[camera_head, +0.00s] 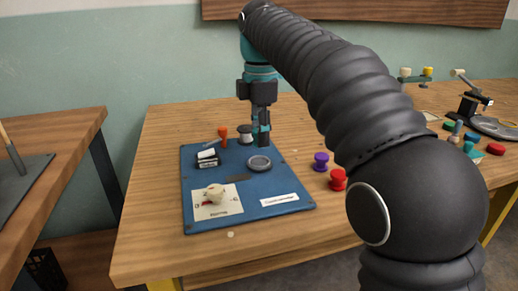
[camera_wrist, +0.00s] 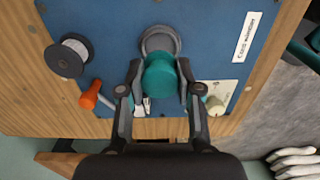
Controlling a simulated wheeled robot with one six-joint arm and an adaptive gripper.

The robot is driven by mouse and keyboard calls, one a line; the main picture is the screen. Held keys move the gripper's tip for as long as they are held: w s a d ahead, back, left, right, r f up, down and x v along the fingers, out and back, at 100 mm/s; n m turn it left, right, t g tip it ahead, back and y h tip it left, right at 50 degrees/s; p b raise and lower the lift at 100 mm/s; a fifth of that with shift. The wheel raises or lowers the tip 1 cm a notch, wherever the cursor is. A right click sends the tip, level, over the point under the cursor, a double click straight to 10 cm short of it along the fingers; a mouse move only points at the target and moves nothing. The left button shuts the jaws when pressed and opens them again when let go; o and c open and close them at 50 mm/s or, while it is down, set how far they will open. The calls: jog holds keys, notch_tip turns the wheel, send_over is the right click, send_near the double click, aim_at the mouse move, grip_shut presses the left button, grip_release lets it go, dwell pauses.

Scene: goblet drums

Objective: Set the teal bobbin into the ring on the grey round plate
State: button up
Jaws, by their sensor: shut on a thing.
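The teal bobbin (camera_wrist: 160,76) is between the two fingers of my gripper (camera_wrist: 160,70) in the wrist view, and the fingers are shut on it. The grey round plate (camera_wrist: 161,32) lies on the blue board just beyond the bobbin, and the bobbin overlaps its near edge in that view. In the head view the plate (camera_head: 259,164) lies flat on the board. My gripper (camera_head: 261,140) points down above the board, behind the plate. The bobbin is largely hidden there by the fingers. The ring's inside is partly covered in the wrist view.
Purple (camera_head: 321,160) and red (camera_head: 338,178) bobbins stand right of the board.

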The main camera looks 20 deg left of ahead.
aim_at(259, 162)
jog(key=shift+s+a+f+b, duration=0.1)
jog(key=shift+f+b, duration=0.45)
jog(key=shift+f, duration=1.55)
jog(key=shift+f, duration=0.25)
jog(key=o, duration=0.8)
jog(key=shift+o, duration=0.2)
jog(key=shift+r, duration=0.1)
notch_tip(259, 162, up, 7)
jog(key=shift+r+p, duration=0.1)
jog(key=shift+p, duration=0.55)
jog(key=shift+r, duration=0.35)
